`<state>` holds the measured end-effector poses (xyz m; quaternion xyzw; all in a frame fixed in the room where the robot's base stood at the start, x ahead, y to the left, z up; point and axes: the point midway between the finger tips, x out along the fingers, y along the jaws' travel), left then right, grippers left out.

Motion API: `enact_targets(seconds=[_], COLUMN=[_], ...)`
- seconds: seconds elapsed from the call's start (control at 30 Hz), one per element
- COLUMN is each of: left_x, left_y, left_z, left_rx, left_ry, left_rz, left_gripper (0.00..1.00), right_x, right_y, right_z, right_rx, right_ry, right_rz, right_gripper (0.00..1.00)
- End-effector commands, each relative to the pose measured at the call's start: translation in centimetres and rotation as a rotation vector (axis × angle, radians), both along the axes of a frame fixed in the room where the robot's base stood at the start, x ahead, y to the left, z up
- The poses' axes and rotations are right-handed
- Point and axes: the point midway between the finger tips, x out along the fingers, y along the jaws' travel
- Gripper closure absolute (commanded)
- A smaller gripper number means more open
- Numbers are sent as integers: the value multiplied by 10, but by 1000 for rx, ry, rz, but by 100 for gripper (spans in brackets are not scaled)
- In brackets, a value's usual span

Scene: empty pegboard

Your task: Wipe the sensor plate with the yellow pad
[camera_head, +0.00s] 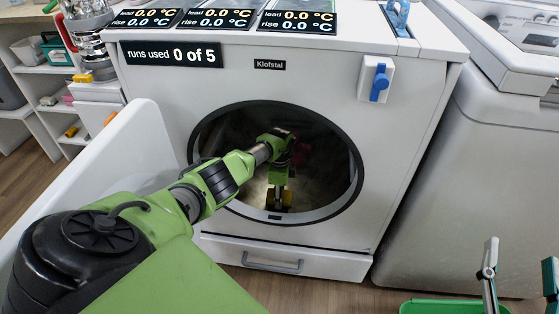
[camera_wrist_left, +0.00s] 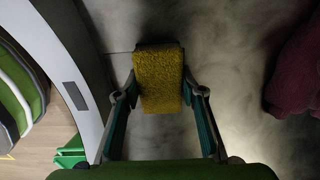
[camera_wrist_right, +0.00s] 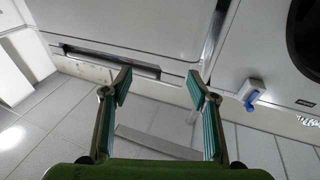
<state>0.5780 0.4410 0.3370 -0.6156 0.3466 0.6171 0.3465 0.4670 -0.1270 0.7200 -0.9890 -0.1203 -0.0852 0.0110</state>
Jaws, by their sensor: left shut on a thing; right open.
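The yellow pad (camera_wrist_left: 159,80) is held between the fingertips of my left gripper (camera_wrist_left: 159,92), inside the round opening of the white machine. In the head view the pad (camera_head: 286,199) shows low in the opening, below my left wrist. Grey, cloudy-looking surface lies around the pad; I cannot tell whether it touches. A small dark rectangle (camera_wrist_left: 74,96) sits on the white rim of the opening. I cannot tell whether it is the sensor plate. My right gripper (camera_head: 521,268) is open and empty at the lower right, outside the machine; its fingers (camera_wrist_right: 158,85) stand wide apart.
A dark red cloth (camera_wrist_left: 298,68) lies inside the opening, right of the pad in the left wrist view. The machine (camera_head: 410,130) has a blue-handled fitting (camera_head: 380,82). A second white machine (camera_head: 470,190) stands at right.

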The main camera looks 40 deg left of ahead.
Motion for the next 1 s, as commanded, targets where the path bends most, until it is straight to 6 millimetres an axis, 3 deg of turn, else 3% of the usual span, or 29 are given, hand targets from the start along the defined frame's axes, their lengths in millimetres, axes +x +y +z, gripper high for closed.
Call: enact_targets(seconds=[1.0], left_x=[5], left_y=[4], left_z=[0], left_rx=[1], left_ry=[-1], left_rz=[0], left_gripper=[83], right_x=[-12], right_y=[5], right_z=[48], right_rx=[59], right_ry=[-223], right_rz=[18], right_gripper=[46])
